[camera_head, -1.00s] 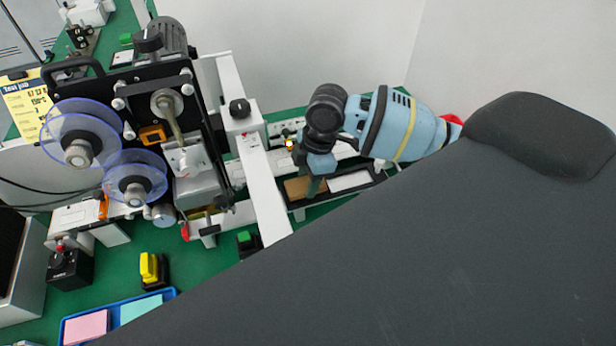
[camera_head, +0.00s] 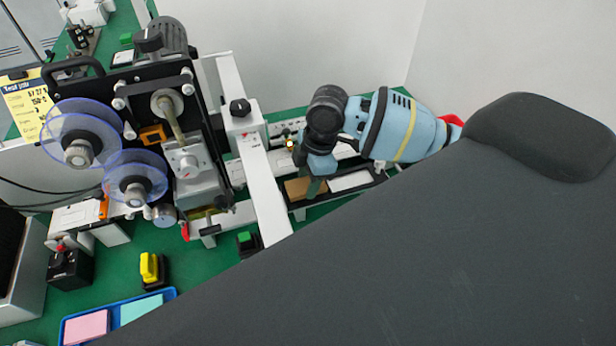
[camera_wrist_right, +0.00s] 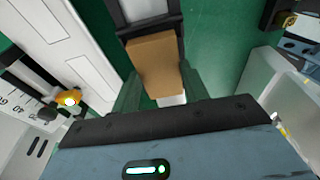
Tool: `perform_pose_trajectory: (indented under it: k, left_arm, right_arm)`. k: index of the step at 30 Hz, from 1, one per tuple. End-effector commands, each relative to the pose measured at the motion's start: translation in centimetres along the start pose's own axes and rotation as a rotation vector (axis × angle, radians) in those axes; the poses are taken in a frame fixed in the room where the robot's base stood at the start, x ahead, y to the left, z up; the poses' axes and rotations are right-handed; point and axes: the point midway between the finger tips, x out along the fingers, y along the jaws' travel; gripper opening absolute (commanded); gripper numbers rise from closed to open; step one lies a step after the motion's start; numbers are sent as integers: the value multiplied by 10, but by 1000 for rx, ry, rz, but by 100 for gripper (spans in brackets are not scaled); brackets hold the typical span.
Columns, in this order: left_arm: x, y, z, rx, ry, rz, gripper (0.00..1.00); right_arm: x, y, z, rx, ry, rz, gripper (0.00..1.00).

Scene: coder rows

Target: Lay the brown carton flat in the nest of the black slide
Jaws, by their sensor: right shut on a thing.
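The brown carton (camera_head: 298,188) is a small box at the left end of the black slide (camera_head: 341,192) in the head view. My right gripper (camera_head: 316,184) points down there, and its arm hides part of the slide. In the right wrist view the carton (camera_wrist_right: 156,64) sits between the green fingers of my right gripper (camera_wrist_right: 158,92), which is shut on it. The dark frame of the slide (camera_wrist_right: 180,24) shows just beyond the carton. I cannot tell whether the carton touches the bottom of the nest. My left gripper is not in view.
A labelling machine with clear blue reels (camera_head: 82,135) stands left of the slide. A white beam (camera_head: 258,170) runs close to the carton's left. A blue tray (camera_head: 172,293) with pink and green pieces lies at the bottom left. A wall stands behind.

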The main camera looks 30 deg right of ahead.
Motion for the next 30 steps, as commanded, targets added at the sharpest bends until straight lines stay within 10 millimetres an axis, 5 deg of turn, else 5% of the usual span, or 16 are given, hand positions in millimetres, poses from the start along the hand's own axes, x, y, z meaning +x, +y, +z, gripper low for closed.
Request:
perform_pose_trajectory:
  k: [21, 22, 27, 30]
  left_arm:
    - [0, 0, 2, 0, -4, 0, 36]
    - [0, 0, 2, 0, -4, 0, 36]
    - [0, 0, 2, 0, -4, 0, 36]
    - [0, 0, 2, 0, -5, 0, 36]
  right_arm:
    - [8, 0, 2, 0, 0, -1, 34]
    - [8, 0, 2, 0, 0, -1, 46]
    - [8, 0, 2, 0, 0, -1, 68]
    - [8, 0, 2, 0, 0, 0, 70]
